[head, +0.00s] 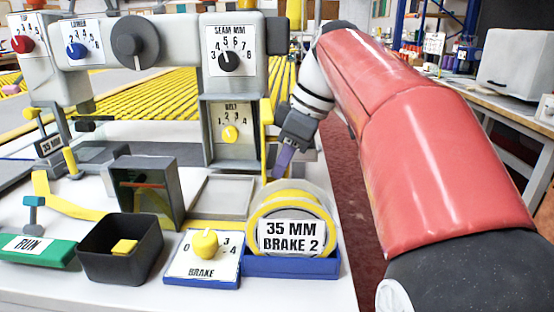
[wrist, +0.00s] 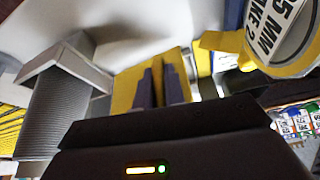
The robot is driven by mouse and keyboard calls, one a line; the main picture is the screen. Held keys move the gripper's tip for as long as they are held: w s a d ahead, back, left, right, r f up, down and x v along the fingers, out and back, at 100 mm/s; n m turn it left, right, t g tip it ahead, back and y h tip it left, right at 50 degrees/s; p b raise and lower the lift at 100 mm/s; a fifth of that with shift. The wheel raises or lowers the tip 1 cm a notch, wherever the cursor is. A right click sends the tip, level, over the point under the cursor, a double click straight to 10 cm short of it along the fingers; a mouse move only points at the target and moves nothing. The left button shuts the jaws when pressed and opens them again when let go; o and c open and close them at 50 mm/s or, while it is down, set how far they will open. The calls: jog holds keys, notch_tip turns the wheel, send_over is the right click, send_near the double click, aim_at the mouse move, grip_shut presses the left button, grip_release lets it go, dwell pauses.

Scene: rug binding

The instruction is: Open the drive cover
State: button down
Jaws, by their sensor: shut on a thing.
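A yellow upright panel, which looks like the drive cover (head: 267,128), is at the right side of the grey machine, seen nearly edge-on in the head view. In the wrist view its yellow face (wrist: 124,92) fills the middle, behind and around the fingers. My gripper (head: 283,166) reaches down beside the panel, just behind the brake reel. In the wrist view its two purple fingers (wrist: 160,80) are close together against the yellow panel, shut on part of it. How far the cover stands open cannot be told.
The 35 MM BRAKE 2 reel (head: 291,222) stands in a blue holder (head: 292,266) just in front of my gripper. A brake dial (head: 205,244), a black bin (head: 124,262) and an empty grey tray (head: 221,197) are to its left. A red-brown floor strip lies to the right.

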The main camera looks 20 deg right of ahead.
jog(key=shift+s+d, duration=0.1)
jog(key=shift+d, duration=0.1)
jog(key=c, duration=1.5)
grip_release()
jog(key=shift+r, duration=0.1)
jog(key=p+v, duration=0.1)
jog(key=v, duration=0.6)
jog(key=shift+s+r+p, duration=0.1)
jog(key=shift+r+p, duration=0.2)
jog(key=shift+p, duration=0.05)
